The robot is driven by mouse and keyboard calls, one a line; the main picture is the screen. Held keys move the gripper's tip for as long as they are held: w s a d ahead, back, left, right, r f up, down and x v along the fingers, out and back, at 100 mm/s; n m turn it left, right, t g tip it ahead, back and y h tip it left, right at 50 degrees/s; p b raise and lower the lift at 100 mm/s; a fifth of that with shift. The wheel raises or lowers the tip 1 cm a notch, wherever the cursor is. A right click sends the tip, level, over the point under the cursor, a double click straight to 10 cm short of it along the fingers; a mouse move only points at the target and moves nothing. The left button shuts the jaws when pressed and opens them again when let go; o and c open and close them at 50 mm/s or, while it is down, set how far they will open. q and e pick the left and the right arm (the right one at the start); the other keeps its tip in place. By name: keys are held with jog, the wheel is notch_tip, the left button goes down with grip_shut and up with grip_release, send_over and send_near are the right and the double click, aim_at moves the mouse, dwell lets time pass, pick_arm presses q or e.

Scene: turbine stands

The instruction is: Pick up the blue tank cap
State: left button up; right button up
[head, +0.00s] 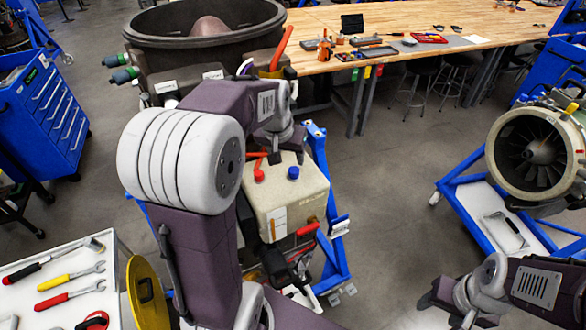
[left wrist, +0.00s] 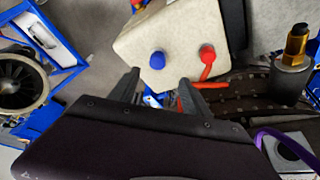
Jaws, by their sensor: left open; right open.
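The blue tank cap (head: 293,172) sits on top of a beige tank (head: 312,198), beside a red cap (head: 259,175). In the left wrist view the blue cap (left wrist: 157,60) shows just beyond the gap between my left fingertips, with the red cap (left wrist: 207,54) to its right. My left gripper (head: 287,152) is open and empty, close to the cap on its far side in the head view. Its fingers (left wrist: 160,82) also show in the left wrist view; contact with the cap cannot be seen. My right gripper (head: 432,296) is at the lower right, away from the tank.
The tank rests in a blue stand (head: 334,240). A large dark engine part (head: 205,40) stands behind it. A turbine (head: 535,150) on a blue stand is at right. A tool table (head: 22,308) is at lower left, a wooden workbench (head: 330,22) behind. Floor between the stands is clear.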

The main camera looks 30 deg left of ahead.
aim_at(294, 169)
pick_arm(q)
jog(key=w+f+p, duration=0.1)
jog(key=f, duration=0.1)
jog(key=w+f, duration=0.1)
jog(key=shift+w+d+f+p, duration=0.35)
jog(key=shift+w+d+f, duration=0.05)
jog(key=shift+a+f, duration=0.1)
jog(key=shift+s+a+f+p, duration=0.15)
jog(key=shift+a+f+p, duration=0.15)
jog(key=shift+f+p, duration=0.55)
jog(key=p+x, duration=0.1)
jog(key=x, duration=0.1)
jog(key=shift+f, duration=0.35)
jog(key=shift+w+f, duration=0.4)
jog(key=shift+w, duration=0.15)
jog(key=shift+s+r, duration=0.1)
jog(key=shift+s, duration=0.1)
grip_shut()
pick_arm(e)
jog(key=r, duration=0.2)
jog(key=w+r, duration=0.1)
jog(key=shift+d+r, duration=0.25)
jog(key=shift+r, duration=0.15)
